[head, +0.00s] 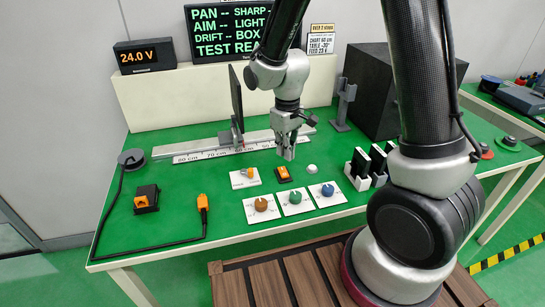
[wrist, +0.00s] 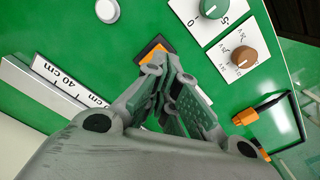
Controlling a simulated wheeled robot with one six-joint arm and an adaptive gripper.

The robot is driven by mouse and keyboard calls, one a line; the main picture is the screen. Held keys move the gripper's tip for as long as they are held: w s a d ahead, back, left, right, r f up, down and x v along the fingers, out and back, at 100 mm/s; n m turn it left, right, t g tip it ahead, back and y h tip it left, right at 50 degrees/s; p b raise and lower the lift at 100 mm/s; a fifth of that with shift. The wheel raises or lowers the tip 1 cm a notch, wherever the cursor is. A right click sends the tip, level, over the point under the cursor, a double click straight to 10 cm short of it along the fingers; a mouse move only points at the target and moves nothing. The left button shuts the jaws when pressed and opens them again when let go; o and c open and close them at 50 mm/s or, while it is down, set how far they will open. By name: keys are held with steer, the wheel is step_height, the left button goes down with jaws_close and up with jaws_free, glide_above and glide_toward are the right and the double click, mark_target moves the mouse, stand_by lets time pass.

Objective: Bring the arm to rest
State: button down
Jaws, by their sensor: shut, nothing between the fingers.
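My gripper (head: 288,155) hangs from my arm over the middle of the green table (head: 185,168), pointing down. Its fingers are together with nothing between them, as the wrist view (wrist: 168,72) also shows. Just below the fingertips in the head view is a small black and orange switch (head: 284,172). It shows partly behind the fingers in the wrist view (wrist: 150,48). The fingertips look apart from it, but the exact gap is hard to tell.
A white ruler rail (head: 195,150) with an upright dark panel (head: 236,95) stands behind. A white rack (head: 358,180) and black box (head: 378,85) are right. A cable with an orange plug (head: 203,203) lies left.

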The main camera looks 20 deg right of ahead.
steer(key=s+d+r+m+t, duration=0.2)
steer(key=s+d+r+m, duration=0.1)
steer(key=s+d+r, duration=0.4)
steer(key=s+d+r+m+t, duration=0.2)
steer(key=s+d+r, duration=0.6)
steer(key=s+r, duration=0.4)
step_height(320, 180, up, 4)
steer(key=shift+f+m, duration=0.15)
steer(key=shift+m, duration=0.35)
steer(key=shift+a, duration=0.15)
